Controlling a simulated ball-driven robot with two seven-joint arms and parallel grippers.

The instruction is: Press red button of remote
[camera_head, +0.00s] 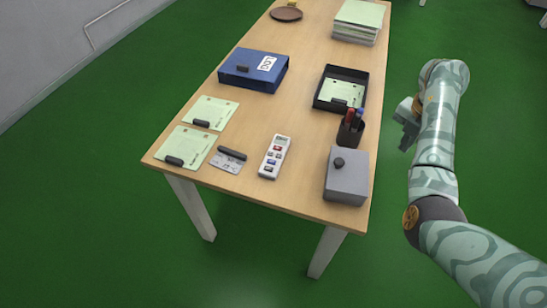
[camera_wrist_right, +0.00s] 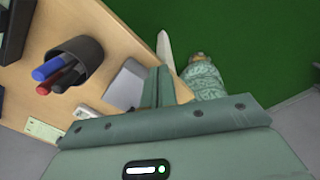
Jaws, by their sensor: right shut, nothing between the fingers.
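The white remote (camera_head: 275,157) lies on the table near its front edge, between a small card and a grey box. A red button (camera_head: 277,148) shows just below the display. My right gripper (camera_head: 407,116) is off the table's right side, over the green floor, well apart from the remote. Its fingers (camera_wrist_right: 158,86) are shut and empty in the right wrist view. I cannot surely make out the remote in that view. My left gripper is not in view.
A grey box (camera_head: 347,180) with a dark knob and a pen cup (camera_head: 351,130) stand between my right gripper and the remote. A black tray (camera_head: 325,103), a blue binder (camera_head: 254,70) and green papers (camera_head: 190,148) lie around. Bare wood (camera_head: 240,120) lies beyond the remote.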

